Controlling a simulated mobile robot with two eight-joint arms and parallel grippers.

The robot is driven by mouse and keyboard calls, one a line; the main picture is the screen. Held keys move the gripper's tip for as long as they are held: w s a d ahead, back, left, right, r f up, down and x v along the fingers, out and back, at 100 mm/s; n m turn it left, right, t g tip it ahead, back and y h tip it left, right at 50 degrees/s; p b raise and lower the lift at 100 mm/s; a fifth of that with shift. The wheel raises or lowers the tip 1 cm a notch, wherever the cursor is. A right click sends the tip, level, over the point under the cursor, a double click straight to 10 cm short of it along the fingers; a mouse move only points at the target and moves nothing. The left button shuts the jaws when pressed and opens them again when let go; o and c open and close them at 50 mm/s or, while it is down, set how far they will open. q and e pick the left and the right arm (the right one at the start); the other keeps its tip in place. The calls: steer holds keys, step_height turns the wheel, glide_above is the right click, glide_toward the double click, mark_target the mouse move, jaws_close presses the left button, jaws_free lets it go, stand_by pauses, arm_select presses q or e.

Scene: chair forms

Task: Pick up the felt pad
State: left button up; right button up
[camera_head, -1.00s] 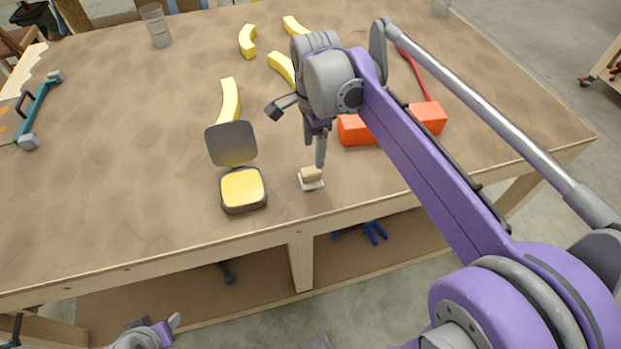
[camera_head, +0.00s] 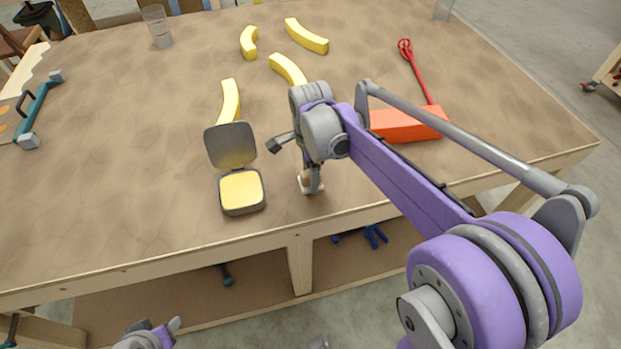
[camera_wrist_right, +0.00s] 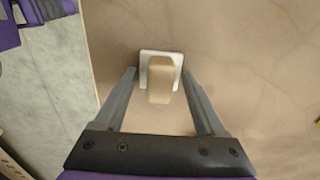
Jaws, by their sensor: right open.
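The felt pad (camera_head: 303,184) lies near the front edge of the worktable (camera_head: 120,180). It has a thin white square base with an upright tan block on it, as the right wrist view shows (camera_wrist_right: 160,82). My right gripper (camera_head: 314,186) is low over it and hides part of it in the head view. In the right wrist view the right gripper (camera_wrist_right: 159,74) is open, with one finger on each side of the tan block and gaps on both sides. My left gripper (camera_head: 162,332) shows only in part at the bottom left, away from the table top.
A dark hinged box (camera_head: 243,192) with a yellow inside stands open to the left. Several yellow curved pieces (camera_head: 229,100) lie farther back. A glass (camera_head: 157,26) stands at the back left.

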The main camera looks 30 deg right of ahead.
jaws_close()
stand_by(0.3)
step_height(320, 180, up, 10)
steer(key=shift+p, duration=0.35)
stand_by(0.3)
steer(key=c, duration=0.7)
jaws_free()
jaws_close()
